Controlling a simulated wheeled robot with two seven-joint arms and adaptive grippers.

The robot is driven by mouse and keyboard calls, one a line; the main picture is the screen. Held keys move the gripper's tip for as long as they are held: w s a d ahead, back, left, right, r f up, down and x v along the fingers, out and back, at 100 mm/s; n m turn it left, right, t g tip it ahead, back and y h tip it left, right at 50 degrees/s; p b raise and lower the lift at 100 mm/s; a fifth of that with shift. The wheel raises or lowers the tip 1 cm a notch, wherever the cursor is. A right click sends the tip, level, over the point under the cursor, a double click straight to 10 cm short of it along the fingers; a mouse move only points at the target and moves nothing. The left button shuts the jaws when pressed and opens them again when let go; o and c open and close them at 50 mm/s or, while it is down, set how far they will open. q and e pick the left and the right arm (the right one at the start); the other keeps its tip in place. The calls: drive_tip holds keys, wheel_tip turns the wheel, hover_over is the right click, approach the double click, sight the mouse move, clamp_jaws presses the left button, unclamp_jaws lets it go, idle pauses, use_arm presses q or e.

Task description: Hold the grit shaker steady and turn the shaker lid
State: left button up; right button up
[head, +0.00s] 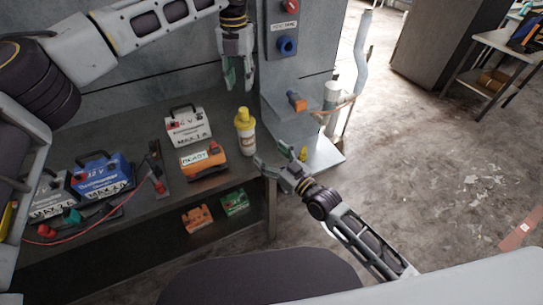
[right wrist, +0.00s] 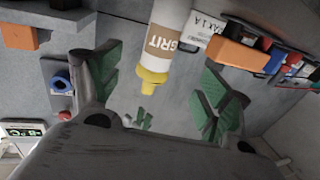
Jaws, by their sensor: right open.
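The grit shaker (head: 245,138) is a white bottle with a brown band and a yellow lid (head: 243,114). It stands upright near the right end of the workbench. My left gripper (head: 239,84) hangs above the lid, fingers pointing down and apart, with nothing between them. My right gripper (head: 272,155) is open and empty, low and just right of the shaker. In the right wrist view the shaker, marked GRIT (right wrist: 164,45), appears upside down, its yellow lid (right wrist: 152,78) between and beyond my spread green fingers. Neither gripper appears to touch it.
Left of the shaker on the bench (head: 135,205) stand an orange READY box (head: 203,160), a white 6 V charger (head: 188,126) and a blue 12 V charger (head: 103,177). A grey panel (head: 283,30) with a blue socket rises behind. Open floor lies to the right.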

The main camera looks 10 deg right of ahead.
sight(246, 134)
drive_tip(key=shift+w, duration=0.15)
drive_tip(key=shift+x, duration=6.8)
drive_tip(key=c, duration=1.4)
use_arm(q)
drive_tip(key=shift+o, duration=0.7)
use_arm(e)
drive_tip(key=shift+c, duration=0.6)
use_arm(q)
drive_tip(key=shift+o, duration=0.7)
drive_tip(key=shift+m, duration=0.4)
